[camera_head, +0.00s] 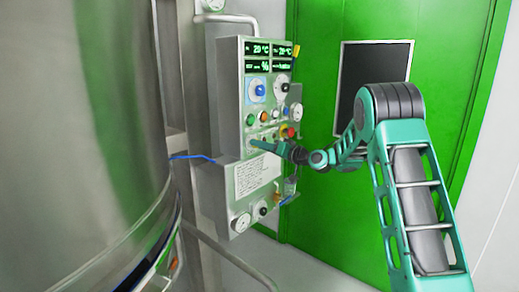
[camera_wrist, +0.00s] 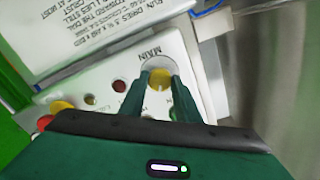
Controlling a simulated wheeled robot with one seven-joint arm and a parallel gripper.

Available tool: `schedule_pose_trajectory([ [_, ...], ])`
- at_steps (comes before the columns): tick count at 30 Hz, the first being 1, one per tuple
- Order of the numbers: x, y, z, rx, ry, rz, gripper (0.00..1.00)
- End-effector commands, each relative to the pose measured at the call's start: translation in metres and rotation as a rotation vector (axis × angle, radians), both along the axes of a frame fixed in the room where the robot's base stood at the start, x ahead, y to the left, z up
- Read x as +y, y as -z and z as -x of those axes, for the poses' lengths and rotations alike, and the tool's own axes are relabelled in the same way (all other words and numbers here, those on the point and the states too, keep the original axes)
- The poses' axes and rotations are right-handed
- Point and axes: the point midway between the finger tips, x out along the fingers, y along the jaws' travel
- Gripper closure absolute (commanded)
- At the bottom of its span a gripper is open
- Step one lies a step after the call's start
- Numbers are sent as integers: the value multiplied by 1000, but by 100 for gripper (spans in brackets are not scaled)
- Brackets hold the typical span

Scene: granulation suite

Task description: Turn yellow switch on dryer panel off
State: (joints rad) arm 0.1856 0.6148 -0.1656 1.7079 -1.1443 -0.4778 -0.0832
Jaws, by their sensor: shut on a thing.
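The dryer panel (camera_head: 264,109) is a pale upright board with displays, knobs and lamps, left of centre in the head view. The wrist view shows part of it close up and rotated, with the lettering "MAIN" beside a round yellow switch (camera_wrist: 159,78). My gripper (camera_wrist: 160,92) has one green finger on each side of the yellow switch and is shut on it. The switch's lower part is partly hidden between the fingers. In the head view my gripper (camera_head: 257,144) reaches the panel from the right and hides the switch.
A red lamp or button (camera_wrist: 119,86) and other yellow and red controls (camera_wrist: 62,106) sit close beside the fingers. A printed notice (camera_head: 257,175) is below my gripper. A large steel vessel (camera_head: 80,130) stands at left. A green door (camera_head: 325,215) is behind.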

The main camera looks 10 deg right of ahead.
Motion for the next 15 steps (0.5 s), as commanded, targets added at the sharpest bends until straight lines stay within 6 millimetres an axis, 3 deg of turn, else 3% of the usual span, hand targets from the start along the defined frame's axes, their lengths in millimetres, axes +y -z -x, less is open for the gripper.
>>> schedule_pose_trajectory([
  [15,-2,2,0,-271,1,380,93],
])
